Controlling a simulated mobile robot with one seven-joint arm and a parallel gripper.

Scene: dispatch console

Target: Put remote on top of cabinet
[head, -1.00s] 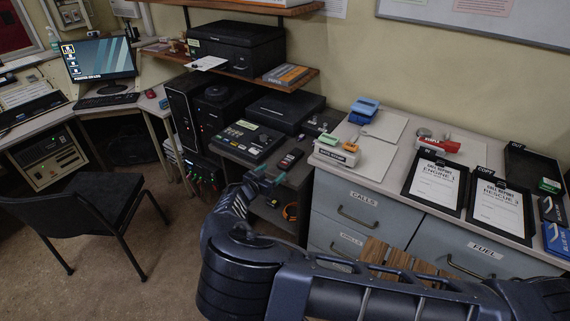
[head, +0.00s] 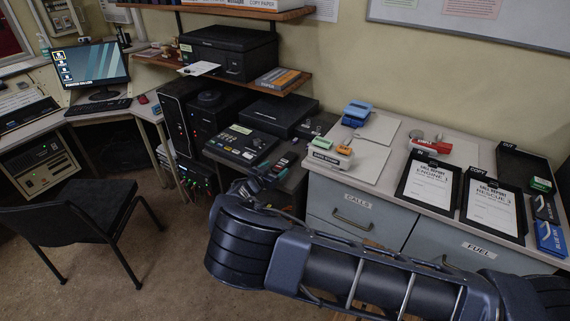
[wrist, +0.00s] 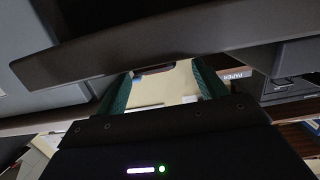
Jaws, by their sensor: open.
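A small dark remote (head: 286,160) lies on the dark stand (head: 292,183) beside the keypad console in the head view. The grey-blue drawer cabinet (head: 340,190), labelled CALLS and FUEL, stands just to the right. Its light top (head: 385,186) carries several things. My gripper (head: 266,170) is low, at the front of the stand, close to the remote; I cannot tell if they touch. In the wrist view, my teal fingers (wrist: 162,92) are apart. A small dark end of something shows beyond them, and a large dark slab crosses above; I cannot tell what either is.
The black keypad console (head: 240,144) and a flat black box (head: 276,115) sit left of and behind the remote. Stamps (head: 330,154), black clipboards (head: 430,185) and a black tray (head: 522,165) occupy the cabinet top. A chair (head: 90,220) stands at left.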

